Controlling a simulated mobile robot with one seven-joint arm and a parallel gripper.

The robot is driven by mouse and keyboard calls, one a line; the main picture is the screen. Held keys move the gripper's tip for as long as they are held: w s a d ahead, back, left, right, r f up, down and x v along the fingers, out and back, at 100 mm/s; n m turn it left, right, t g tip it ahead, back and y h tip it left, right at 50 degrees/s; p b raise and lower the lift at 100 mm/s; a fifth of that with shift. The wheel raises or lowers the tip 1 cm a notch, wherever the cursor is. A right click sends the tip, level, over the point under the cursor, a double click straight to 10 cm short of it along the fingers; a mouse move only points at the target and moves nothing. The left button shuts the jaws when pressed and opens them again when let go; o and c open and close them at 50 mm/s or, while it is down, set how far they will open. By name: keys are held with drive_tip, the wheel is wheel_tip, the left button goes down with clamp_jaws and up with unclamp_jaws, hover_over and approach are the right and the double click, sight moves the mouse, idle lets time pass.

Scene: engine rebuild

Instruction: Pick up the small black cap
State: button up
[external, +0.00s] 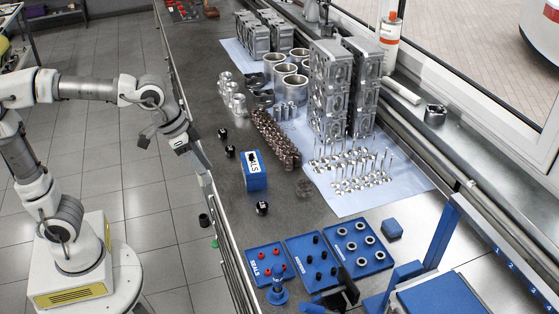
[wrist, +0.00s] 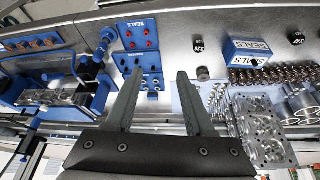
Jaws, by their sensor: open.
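Several small black caps stand on the grey bench; I cannot tell which one the task means. One with white marking (external: 262,208) is in front of the blue and white SEALS box (external: 254,172); it appears left of the box in the wrist view (wrist: 199,46). Two more, a farther cap (external: 222,133) and a nearer cap (external: 230,151), stand near the bench's left edge. One marked cap also shows right of the box in the wrist view (wrist: 296,38). My gripper (wrist: 160,72) is open and empty, above the bench's left edge, apart from the caps.
Blue trays (external: 268,280) with red and black pieces and rings lie at the near end. Copper-coloured parts, metal cylinders and tall engine blocks (external: 330,95) stand beyond the box. A rail (external: 232,255) runs along the bench edge. Bare bench surrounds the marked cap.

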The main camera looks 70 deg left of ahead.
drive_tip(key=w+d+f+m+b, duration=0.1)
drive_tip(key=w+d+f, duration=0.3)
drive_tip(key=w, duration=0.5)
drive_tip(key=m+g+b, duration=0.1)
drive_tip(key=m, duration=0.1)
approach(310, 258)
drive_tip(key=f, duration=0.1)
drive_tip(key=f+b, duration=0.1)
drive_tip(key=f, duration=0.1)
drive_tip(key=shift+w+a, duration=0.25)
drive_tip(key=shift+w, duration=0.1)
drive_tip(key=shift+d+b+x, duration=0.15)
drive_tip(key=shift+b+x, duration=0.1)
drive_tip(key=shift+x, duration=1.15)
drive_tip(key=shift+d+b+x, duration=0.15)
drive_tip(key=shift+b+x, duration=0.05)
drive_tip(key=shift+x, duration=1.2)
drive_tip(key=shift+w, duration=0.1)
clamp_jaws()
